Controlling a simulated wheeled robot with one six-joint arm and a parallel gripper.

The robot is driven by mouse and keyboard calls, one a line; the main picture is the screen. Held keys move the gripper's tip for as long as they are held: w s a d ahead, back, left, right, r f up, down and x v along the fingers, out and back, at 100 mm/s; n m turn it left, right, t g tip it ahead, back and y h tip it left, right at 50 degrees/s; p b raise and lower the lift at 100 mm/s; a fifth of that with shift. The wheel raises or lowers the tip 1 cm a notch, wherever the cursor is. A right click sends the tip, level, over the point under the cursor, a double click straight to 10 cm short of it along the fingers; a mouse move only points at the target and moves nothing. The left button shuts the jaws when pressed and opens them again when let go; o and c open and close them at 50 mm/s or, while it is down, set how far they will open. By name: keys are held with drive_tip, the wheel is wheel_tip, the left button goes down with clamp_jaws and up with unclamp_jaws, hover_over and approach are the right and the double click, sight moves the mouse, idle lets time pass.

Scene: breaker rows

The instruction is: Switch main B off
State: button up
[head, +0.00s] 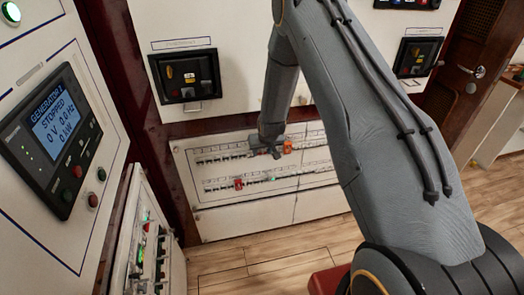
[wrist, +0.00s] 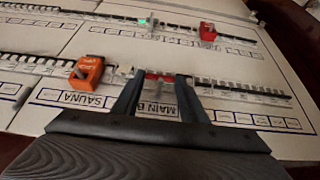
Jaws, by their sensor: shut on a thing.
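The main B breaker (wrist: 159,76) sits in the nearer row in the wrist view, with red on its handle. Its printed label MAIN B (wrist: 157,108) reads upside down. My gripper (wrist: 162,82) has one finger on each side of this breaker and is shut on its handle. The fingers hide part of the breaker. I cannot tell its switch position. In the head view my gripper (head: 267,150) is at the upper row of the breaker panel (head: 245,215), and the handle is too small to make out.
An orange block (wrist: 87,72) sits on the row at the SAUNA label, close beside my left finger; it also shows in the head view (head: 288,146). A red block (wrist: 207,32) and a green light (wrist: 145,22) are on the other row. A generator panel (head: 62,135) stands at left.

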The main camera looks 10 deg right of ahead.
drive_tip(key=f+t+b, duration=0.1)
drive_tip(key=t+b, duration=0.2)
drive_tip(key=s+f+t+b, duration=0.1)
drive_tip(key=f+t+b, duration=0.1)
drive_tip(key=t+b, duration=0.1)
drive_tip(key=f+t+b, duration=0.2)
drive_tip(key=t+b, duration=0.1)
drive_tip(key=shift+s, duration=0.35)
drive_tip(key=t+b, duration=0.2)
drive_tip(key=b, duration=0.1)
drive_tip(key=shift+f, duration=0.3)
drive_tip(key=o, duration=1)
drive_tip(key=shift+w, duration=0.1)
drive_tip(key=shift+o, duration=0.2)
